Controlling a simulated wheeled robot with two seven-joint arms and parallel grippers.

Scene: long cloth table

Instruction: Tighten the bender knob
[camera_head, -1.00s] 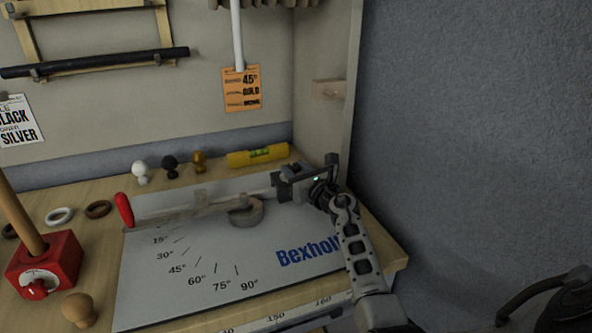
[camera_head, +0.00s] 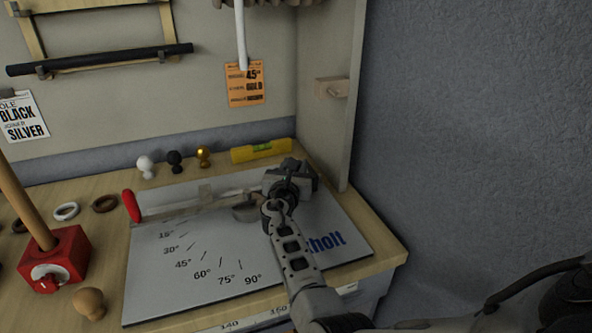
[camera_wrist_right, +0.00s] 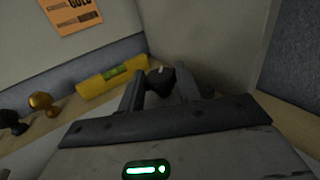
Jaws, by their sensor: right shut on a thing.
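The bender is a grey plate (camera_head: 165,285) printed with angle marks, lying on the wooden bench. Its lever has a red handle (camera_head: 132,206) at the left, and a round grey roller (camera_head: 246,212) sits near the middle. My right gripper (camera_head: 290,180) is at the clamp block at the plate's back right and mostly covers it. In the right wrist view, my right gripper (camera_wrist_right: 160,84) is shut on the dark bender knob (camera_wrist_right: 159,75), between its fingers. My left gripper is not in view.
A yellow level (camera_head: 262,151) lies behind the plate, beside white, black and gold balls (camera_head: 203,157). Rings (camera_head: 66,211) and a red box with a wooden post (camera_head: 62,258) stand at the left. A side wall (camera_head: 325,130) rises close at the right.

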